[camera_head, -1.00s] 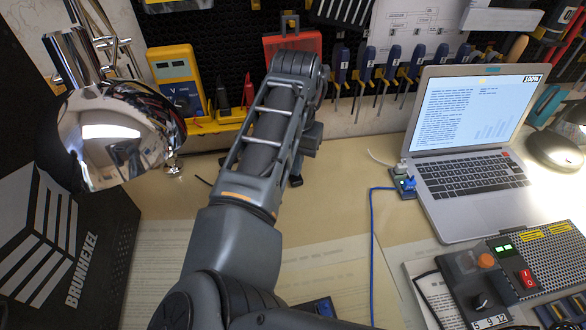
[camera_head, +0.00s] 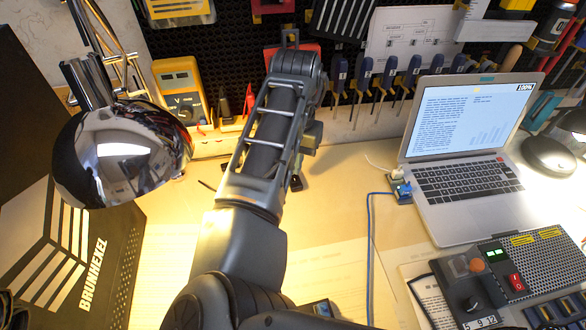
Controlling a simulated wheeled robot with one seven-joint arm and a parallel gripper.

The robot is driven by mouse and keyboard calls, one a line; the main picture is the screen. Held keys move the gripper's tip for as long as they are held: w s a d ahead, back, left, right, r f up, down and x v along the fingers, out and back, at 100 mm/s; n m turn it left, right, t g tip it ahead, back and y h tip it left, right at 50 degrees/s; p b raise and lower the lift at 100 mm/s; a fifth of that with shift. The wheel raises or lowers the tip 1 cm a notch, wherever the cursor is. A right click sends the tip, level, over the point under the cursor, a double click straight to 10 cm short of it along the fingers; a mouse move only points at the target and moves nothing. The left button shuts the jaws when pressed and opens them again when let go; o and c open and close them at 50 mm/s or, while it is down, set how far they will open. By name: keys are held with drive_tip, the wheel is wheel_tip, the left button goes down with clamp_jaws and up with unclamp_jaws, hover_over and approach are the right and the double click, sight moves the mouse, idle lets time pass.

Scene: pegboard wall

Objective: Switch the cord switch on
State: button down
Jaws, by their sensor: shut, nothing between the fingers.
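The cord switch is not clearly seen; my arm covers the middle of the table. A short piece of dark cord (camera_head: 207,186) lies on the table left of my arm and runs behind it. The chrome desk lamp (camera_head: 120,155) hangs at the left, and the table around it is brightly lit in warm light. My gripper (camera_head: 296,183) is mostly hidden behind my upper arm; only a small dark part shows low over the table, right of the arm. It is shut, with nothing seen in it. Whether it touches the switch cannot be told.
A laptop (camera_head: 465,185) stands at the right, with a blue cable (camera_head: 369,240) beside it. A control box (camera_head: 510,280) is at the lower right. A black box (camera_head: 75,255) stands at the left. Screwdrivers and a yellow multimeter (camera_head: 181,88) line the pegboard. Papers lie on the table.

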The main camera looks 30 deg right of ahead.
sight(295, 180)
wheel_tip(295, 180, up, 4)
drive_tip(key=p, duration=0.3)
idle(0.6)
